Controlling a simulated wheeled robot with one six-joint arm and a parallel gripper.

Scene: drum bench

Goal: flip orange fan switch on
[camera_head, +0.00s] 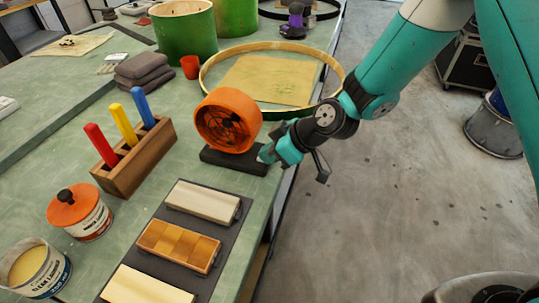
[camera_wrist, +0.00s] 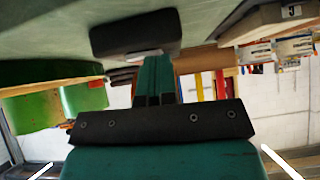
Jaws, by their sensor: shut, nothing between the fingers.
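The orange fan (camera_head: 228,122) stands upright on a black base (camera_head: 233,161) near the bench's right edge, in the head view. My gripper (camera_head: 266,154) is shut and empty, with its teal fingertips close to the right end of the base. I cannot tell whether they touch it. In the wrist view, which looks upside down, the shut fingers of my gripper (camera_wrist: 154,62) point at a black block (camera_wrist: 135,35) that looks like the fan's base. The fan's switch cannot be made out in either view, so its position is not visible.
Left of the fan stands a wooden block (camera_head: 150,166) with red, yellow and blue handles. A large drum hoop (camera_head: 203,75) lies behind the fan, beside a red cup (camera_head: 190,67). A dark mat (camera_head: 226,243) with wooden pieces lies in front. Open floor is right.

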